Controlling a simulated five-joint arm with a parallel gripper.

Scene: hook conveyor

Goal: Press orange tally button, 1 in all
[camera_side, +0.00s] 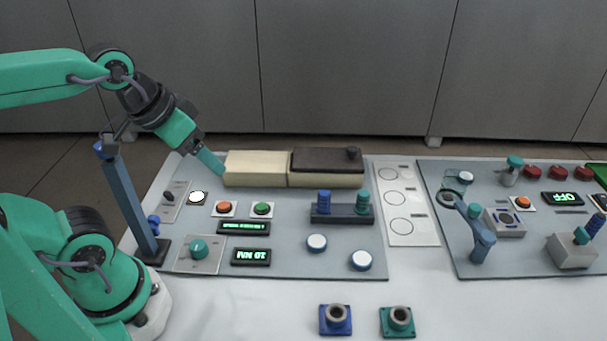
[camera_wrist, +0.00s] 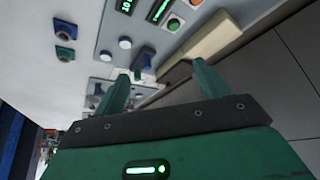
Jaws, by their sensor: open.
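An orange button (camera_side: 224,207) sits on a white plate on the left panel, left of a green button (camera_side: 262,208). In the wrist view an orange button (camera_wrist: 195,2) is cut by the top edge, near the green button (camera_wrist: 173,23). Another orange button (camera_side: 522,202) is on the right panel, beside a display reading OFF. I cannot tell from labels which is the tally button. My gripper (camera_side: 217,169) is open and empty, above and behind the left panel's orange button, close to the wooden box's left end. Its two fingers (camera_wrist: 160,72) show apart in the wrist view.
A pale wooden box (camera_side: 255,168) with a dark lid (camera_side: 327,166) lines the panel's back. A blue post (camera_side: 129,200) stands at the left. A teal knob (camera_side: 198,248), small displays and white buttons (camera_side: 317,242) occupy the panel. Blue and green sockets (camera_side: 336,320) stand in front.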

